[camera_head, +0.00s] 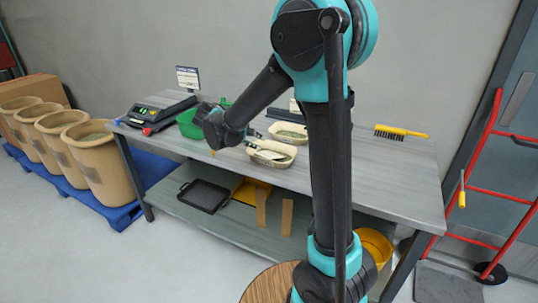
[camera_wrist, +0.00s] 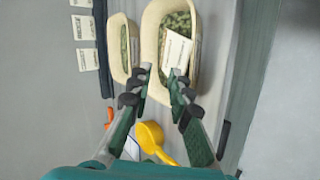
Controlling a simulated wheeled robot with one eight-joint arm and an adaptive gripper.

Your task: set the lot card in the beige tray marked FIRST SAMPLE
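The white lot card (camera_wrist: 177,50) lies tilted inside the larger beige tray (camera_wrist: 150,22), on its green contents, in the wrist view. In the head view the card (camera_head: 268,155) shows as a pale patch in the nearer beige tray (camera_head: 285,163). My gripper (camera_wrist: 160,73) is open, with its fingers apart at the tray's near end. The right fingertip is close to the card's lower edge; I cannot tell if they touch. In the head view my gripper (camera_head: 252,143) is beside the tray. No FIRST SAMPLE marking is readable.
A second beige tray (camera_wrist: 117,24) with green contents stands alongside. A yellow scoop (camera_wrist: 150,137) lies below my fingers. The grey table (camera_head: 375,178) also bears a scale (camera_head: 147,114), a green container (camera_head: 187,123) and a yellow-handled brush (camera_head: 400,131). The table's right part is largely clear.

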